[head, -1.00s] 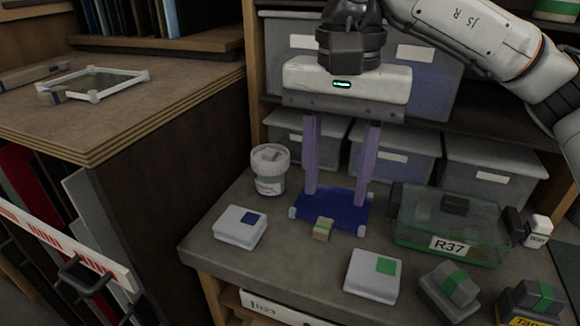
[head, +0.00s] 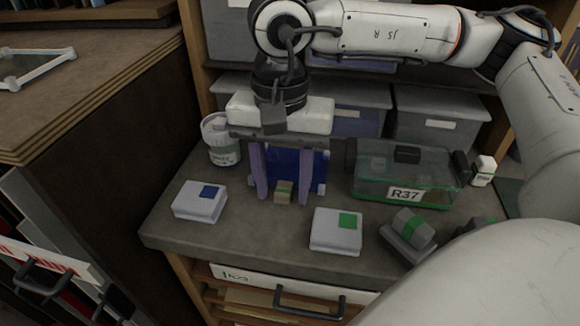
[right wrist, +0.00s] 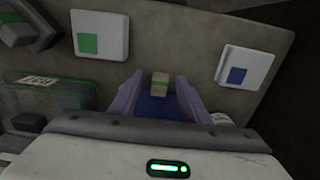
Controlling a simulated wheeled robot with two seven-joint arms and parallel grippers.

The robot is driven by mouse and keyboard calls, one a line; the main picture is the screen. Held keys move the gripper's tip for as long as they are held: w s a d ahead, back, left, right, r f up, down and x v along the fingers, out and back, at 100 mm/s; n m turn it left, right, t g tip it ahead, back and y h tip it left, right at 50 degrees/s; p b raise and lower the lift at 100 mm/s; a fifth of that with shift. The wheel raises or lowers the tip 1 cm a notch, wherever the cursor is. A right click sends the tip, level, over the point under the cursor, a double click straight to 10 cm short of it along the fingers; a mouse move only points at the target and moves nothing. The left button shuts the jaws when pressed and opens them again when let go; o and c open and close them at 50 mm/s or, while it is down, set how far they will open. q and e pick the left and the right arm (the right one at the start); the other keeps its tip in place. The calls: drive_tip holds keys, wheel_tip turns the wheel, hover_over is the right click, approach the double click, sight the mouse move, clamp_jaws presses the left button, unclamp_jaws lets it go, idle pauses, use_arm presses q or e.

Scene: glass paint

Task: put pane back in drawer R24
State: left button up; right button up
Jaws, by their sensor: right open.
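A dark blue pane (head: 287,163) with pale corner pieces is on the worktop, behind a small tan block with a green band (head: 283,192). I cannot tell if it lies fully flat. My right gripper (head: 283,200) points down, open, its two lilac fingers in front of the pane and on either side of the block; contact is unclear. The right wrist view shows the block (right wrist: 160,79) and the blue pane (right wrist: 158,108) between the fingers. My left gripper is not in view.
White boxes with a blue square (head: 200,202) and a green square (head: 336,232) stand in front. A white tub (head: 220,145) is behind left. The R37 glass case (head: 405,172) and grey banded block (head: 412,228) are right. Grey bins stand behind.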

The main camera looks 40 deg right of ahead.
clamp_jaws()
idle(0.3)
